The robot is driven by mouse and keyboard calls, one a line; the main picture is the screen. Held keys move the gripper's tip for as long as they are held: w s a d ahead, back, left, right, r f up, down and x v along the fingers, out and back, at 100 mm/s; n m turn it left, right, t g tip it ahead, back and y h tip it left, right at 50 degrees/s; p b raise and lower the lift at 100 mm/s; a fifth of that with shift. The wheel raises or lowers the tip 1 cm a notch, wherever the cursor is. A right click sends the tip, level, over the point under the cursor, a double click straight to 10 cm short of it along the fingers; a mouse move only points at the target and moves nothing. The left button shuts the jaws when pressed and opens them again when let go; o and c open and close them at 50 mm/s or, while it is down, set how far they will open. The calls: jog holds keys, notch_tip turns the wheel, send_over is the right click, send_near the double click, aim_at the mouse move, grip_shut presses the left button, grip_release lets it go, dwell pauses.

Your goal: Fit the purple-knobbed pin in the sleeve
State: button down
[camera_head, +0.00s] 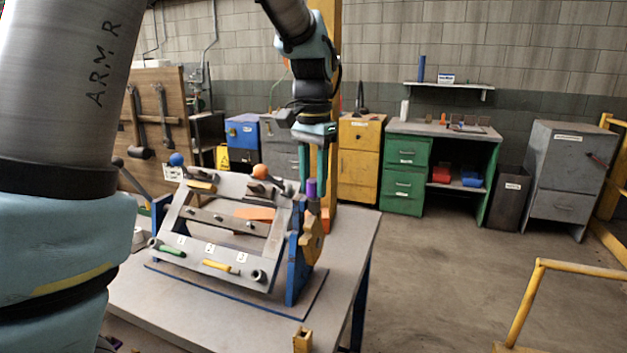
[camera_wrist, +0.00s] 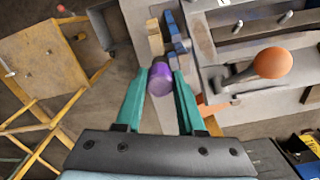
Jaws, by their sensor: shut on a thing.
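The purple-knobbed pin (camera_head: 311,188) is between the green fingers of my gripper (camera_head: 314,196), at the right end of the tilted fixture. Its purple knob (camera_wrist: 160,80) shows between the fingertips in the wrist view, and my gripper (camera_wrist: 161,76) is shut on it. A short grey part shows under the knob in the head view, just above a tan plate (camera_head: 312,240). I cannot tell whether the pin's tip is in anything. Two grey tube ends, one at the lower left (camera_head: 154,243) and one at the lower right (camera_head: 258,276), are on the fixture; I cannot tell which part is the sleeve.
The grey fixture (camera_head: 205,253) has blue end plates (camera_head: 293,268) and stands on a table (camera_head: 345,245). An orange ball knob (camera_head: 260,171) and a blue one (camera_head: 177,159) rise on its top. A small brass block (camera_head: 302,340) is at the near table edge. A yellow rail (camera_head: 540,285) stands at right.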

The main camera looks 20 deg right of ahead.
jog(key=shift+f, duration=0.45)
jog(key=shift+c, duration=2.2)
grip_release()
jog(key=shift+r, duration=0.1)
notch_tip(320, 180, up, 11)
jog(key=shift+f+b, duration=0.15)
jog(key=shift+b, duration=1.05)
